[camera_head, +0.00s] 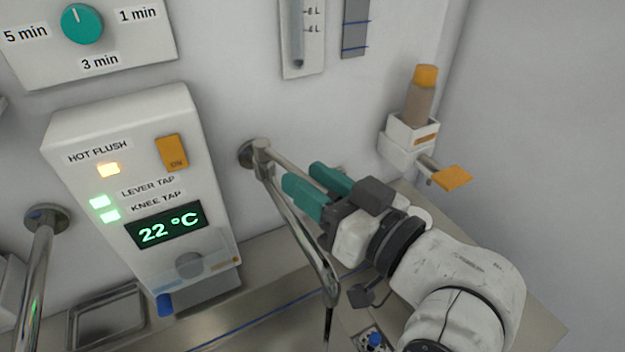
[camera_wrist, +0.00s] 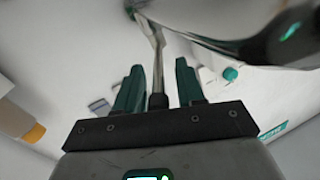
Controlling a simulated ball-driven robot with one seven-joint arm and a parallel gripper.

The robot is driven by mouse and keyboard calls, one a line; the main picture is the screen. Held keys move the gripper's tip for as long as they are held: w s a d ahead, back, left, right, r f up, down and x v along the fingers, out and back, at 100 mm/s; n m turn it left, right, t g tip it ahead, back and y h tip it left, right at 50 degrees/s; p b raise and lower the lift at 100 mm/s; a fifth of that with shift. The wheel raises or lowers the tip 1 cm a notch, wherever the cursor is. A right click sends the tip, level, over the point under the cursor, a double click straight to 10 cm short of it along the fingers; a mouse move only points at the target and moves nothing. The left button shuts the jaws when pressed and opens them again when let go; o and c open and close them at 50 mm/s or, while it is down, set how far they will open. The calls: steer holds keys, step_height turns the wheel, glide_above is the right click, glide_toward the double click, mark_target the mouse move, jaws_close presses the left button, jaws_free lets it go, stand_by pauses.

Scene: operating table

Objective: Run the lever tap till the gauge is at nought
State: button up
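The lever tap's metal body (camera_head: 262,160) is on the back wall, with its spout (camera_head: 305,240) curving down towards the basin. Its thin lever (camera_head: 286,162) runs right, in between the two teal fingers of my gripper (camera_head: 303,177). In the wrist view the lever (camera_wrist: 157,62) stands between the fingers of my gripper (camera_wrist: 158,78), with a gap on both sides, so the gripper is open around it. A gauge tube (camera_head: 299,38) with litre marks is on the wall above, cut by the top edge; its level is hard to read.
A white control box (camera_head: 90,143) has lit lamps for hot flush, lever tap and knee tap, and a display (camera_head: 166,226) reading 22 °C. A timer dial (camera_head: 82,23) is above. A bottle dispenser (camera_head: 410,135) with an orange lever is close on the right. Another pipe (camera_head: 40,255) is at left.

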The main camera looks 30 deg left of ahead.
steer(key=b+v, duration=0.2)
steer(key=v, duration=0.9)
steer(key=shift+c, duration=0.5)
